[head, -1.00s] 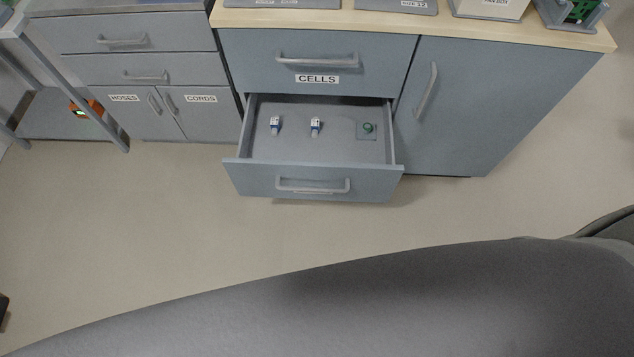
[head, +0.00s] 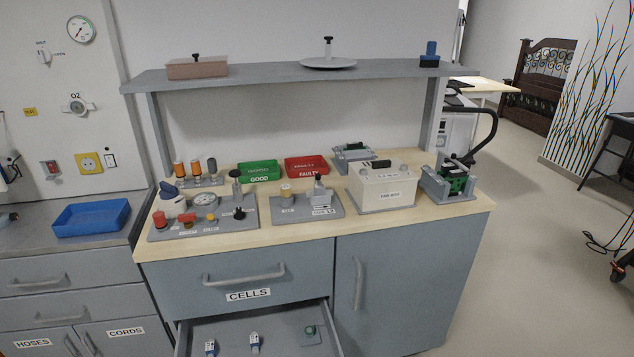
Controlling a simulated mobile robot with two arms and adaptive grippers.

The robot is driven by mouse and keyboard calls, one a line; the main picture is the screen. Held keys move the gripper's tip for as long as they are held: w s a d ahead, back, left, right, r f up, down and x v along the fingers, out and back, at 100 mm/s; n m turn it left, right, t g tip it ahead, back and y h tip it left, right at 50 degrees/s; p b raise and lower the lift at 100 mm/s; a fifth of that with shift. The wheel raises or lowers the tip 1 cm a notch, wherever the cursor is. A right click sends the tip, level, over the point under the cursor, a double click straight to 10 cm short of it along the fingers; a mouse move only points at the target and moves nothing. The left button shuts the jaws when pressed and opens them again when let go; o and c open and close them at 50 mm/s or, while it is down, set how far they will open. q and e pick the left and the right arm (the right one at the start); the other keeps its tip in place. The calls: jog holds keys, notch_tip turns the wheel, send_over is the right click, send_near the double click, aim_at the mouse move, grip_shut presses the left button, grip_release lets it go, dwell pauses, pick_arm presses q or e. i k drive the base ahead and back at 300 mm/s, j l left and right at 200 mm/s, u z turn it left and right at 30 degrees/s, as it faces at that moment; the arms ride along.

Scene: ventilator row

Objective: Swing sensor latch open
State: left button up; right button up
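I cannot make out a part that is clearly the sensor latch. A grey holder (head: 427,186) with a green circuit-board part (head: 456,182) and a small black knob on top stands at the right end of the wooden bench top (head: 380,222). A similar grey fixture (head: 352,155) with a dark green part sits behind the cream box. The labels are too small to read fully. Neither of my grippers is in view.
The CELLS cabinet's lower drawer (head: 270,326) stands open with small vials inside. A cream box (head: 385,188), green tray (head: 259,171), red tray (head: 307,167) and gauge panel (head: 205,222) crowd the bench. A shelf (head: 280,77) overhangs it.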

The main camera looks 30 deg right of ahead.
aim_at(318, 176)
jog(key=i+j, duration=0.2)
jog(key=i, duration=0.15)
jog(key=z, duration=1.25)
jog(key=i+j, duration=0.05)
